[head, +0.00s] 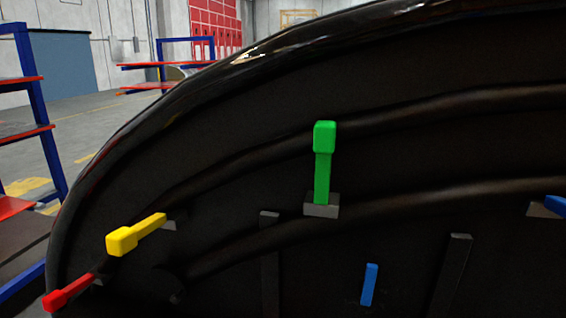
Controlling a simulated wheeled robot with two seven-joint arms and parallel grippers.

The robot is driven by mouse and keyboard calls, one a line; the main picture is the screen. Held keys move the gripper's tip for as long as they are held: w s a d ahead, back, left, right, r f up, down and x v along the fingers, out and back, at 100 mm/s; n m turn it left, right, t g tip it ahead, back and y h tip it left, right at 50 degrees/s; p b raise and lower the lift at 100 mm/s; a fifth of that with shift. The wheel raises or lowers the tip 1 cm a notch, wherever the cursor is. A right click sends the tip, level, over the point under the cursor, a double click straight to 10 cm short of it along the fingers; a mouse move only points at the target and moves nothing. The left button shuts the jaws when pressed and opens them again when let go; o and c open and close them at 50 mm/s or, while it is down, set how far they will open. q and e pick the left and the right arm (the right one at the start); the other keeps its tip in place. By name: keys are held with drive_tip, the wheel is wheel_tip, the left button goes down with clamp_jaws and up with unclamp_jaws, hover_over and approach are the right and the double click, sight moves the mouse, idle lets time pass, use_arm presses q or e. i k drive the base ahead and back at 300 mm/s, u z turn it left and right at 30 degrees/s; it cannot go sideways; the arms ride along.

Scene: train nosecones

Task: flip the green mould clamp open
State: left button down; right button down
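The green mould clamp (323,165) stands upright on a small grey block (321,206) on the inner face of the large dark curved mould (230,130). Its thick square head is at the top and its narrow stem runs down to the block. Nothing touches it. Neither of my grippers shows in the head view.
A yellow clamp (135,234) and a red clamp (68,293) are tilted at lower left. A blue clamp (369,285) is below right, and a blue piece (556,206) shows at the right edge. Blue-and-red shelving (28,130) stands left. Air around the green clamp looks clear.

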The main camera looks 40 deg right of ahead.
sight(324, 142)
drive_tip(key=u, duration=0.15)
drive_tip(key=k, duration=0.4)
drive_tip(key=z, duration=0.9)
drive_tip(key=i, duration=0.35)
drive_tip(key=z, duration=0.4)
drive_tip(key=k, duration=0.3)
drive_tip(key=z, duration=0.5)
drive_tip(key=i, duration=0.5)
drive_tip(key=u, duration=0.05)
